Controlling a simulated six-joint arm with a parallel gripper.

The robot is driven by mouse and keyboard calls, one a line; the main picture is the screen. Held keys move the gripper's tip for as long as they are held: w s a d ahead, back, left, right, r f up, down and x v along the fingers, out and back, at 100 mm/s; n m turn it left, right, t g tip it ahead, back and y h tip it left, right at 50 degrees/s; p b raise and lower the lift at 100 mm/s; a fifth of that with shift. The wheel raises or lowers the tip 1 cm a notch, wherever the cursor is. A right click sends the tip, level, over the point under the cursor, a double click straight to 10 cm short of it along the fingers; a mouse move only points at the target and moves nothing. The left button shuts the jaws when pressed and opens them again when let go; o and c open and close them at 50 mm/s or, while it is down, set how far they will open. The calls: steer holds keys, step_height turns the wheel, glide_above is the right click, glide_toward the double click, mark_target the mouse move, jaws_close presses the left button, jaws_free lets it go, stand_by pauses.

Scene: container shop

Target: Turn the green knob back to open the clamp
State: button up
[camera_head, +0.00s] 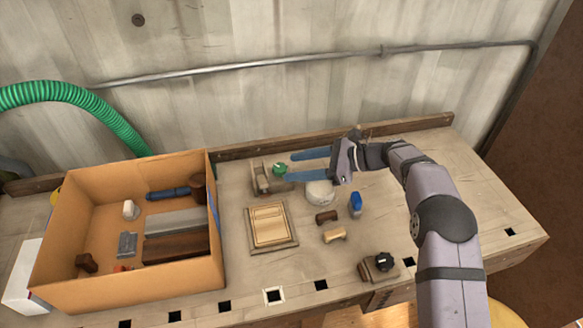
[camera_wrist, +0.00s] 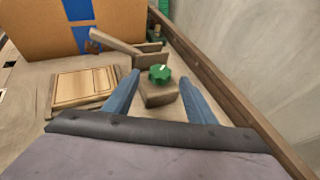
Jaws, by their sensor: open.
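The green knob (camera_head: 280,169) sits on a small wooden clamp (camera_head: 262,180) near the back of the bench, right of the cardboard box. In the wrist view the green knob (camera_wrist: 159,74) has a light mark on top and stands on a wooden block (camera_wrist: 158,94); a wooden bar of the clamp (camera_wrist: 116,42) slants off behind it. My gripper (camera_head: 288,167) is open, with its two blue fingers pointing left toward the knob. In the wrist view my gripper (camera_wrist: 163,80) has one finger on either side of the knob, with visible gaps on both sides.
A cardboard box (camera_head: 217,245) with tools stands left. A wooden tray (camera_head: 288,244) lies in front of the clamp. A whitish round object (camera_head: 319,193) lies below my gripper. A blue object (camera_head: 355,204) and a black-knobbed block (camera_head: 384,262) lie right. A wooden ledge (camera_head: 235,153) runs behind.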

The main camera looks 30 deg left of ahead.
mark_target(280, 171)
steer(key=shift+v, duration=2.35)
steer(key=shift+b, duration=0.3)
steer(key=shift+r, duration=0.4)
steer(key=shift+s+d+f+m+t, duration=0.15)
steer(key=shift+s+f+m+t, duration=0.25)
steer(key=shift+s+m+t, duration=0.35)
steer(key=shift+w+y, duration=0.2)
steer(key=shift+y, duration=0.1)
steer(key=shift+p+x, duration=0.45)
steer(key=shift+x, duration=3.25)
